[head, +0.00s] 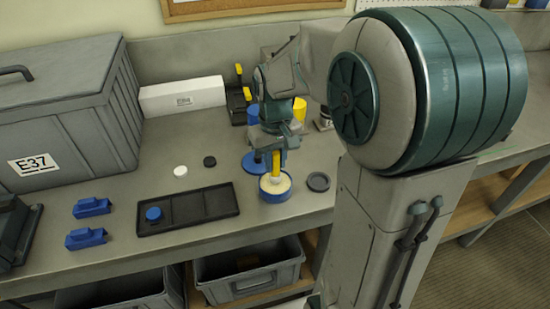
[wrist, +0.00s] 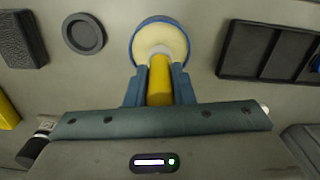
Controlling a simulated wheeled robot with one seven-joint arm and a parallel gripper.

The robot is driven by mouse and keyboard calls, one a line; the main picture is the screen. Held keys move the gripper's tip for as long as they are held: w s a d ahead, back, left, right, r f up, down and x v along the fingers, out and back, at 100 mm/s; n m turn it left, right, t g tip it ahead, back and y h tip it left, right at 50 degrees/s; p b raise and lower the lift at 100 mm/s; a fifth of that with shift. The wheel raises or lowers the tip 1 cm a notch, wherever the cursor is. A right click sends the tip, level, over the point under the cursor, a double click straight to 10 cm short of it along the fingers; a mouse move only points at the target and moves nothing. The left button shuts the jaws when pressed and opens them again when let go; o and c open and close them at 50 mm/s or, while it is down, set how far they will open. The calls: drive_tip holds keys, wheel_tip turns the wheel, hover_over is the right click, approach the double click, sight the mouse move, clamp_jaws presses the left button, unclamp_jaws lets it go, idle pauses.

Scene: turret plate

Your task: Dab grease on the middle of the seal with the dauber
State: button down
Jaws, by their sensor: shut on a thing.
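My gripper (head: 275,157) is shut on the dauber, a yellow rod (head: 276,164) that points down. In the wrist view the dauber (wrist: 160,82) sits between the blue-grey fingers of my gripper (wrist: 160,88), its pale tip outward. The tip overlaps the cream face of a round blue-rimmed piece (head: 275,194), which also shows in the wrist view (wrist: 135,42). I cannot tell whether the tip touches it, or whether this piece is the seal or a grease dish. A dark round dish (head: 318,182) lies just right of it, also in the wrist view (wrist: 83,33).
A black tray (head: 204,206) with a blue knob-like part (head: 154,214) lies to the left. White (head: 180,171) and black (head: 210,161) discs lie behind it. Two blue blocks (head: 92,207) (head: 86,238) and a grey case (head: 60,110) are farther left.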

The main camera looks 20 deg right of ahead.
drive_tip(key=shift+f+b, duration=0.4)
drive_tip(key=shift+f, duration=0.25)
idle(1.2)
drive_tip(key=shift+r+p, duration=2.8)
drive_tip(key=shift+r, duration=0.85)
drive_tip(key=shift+f, duration=0.1)
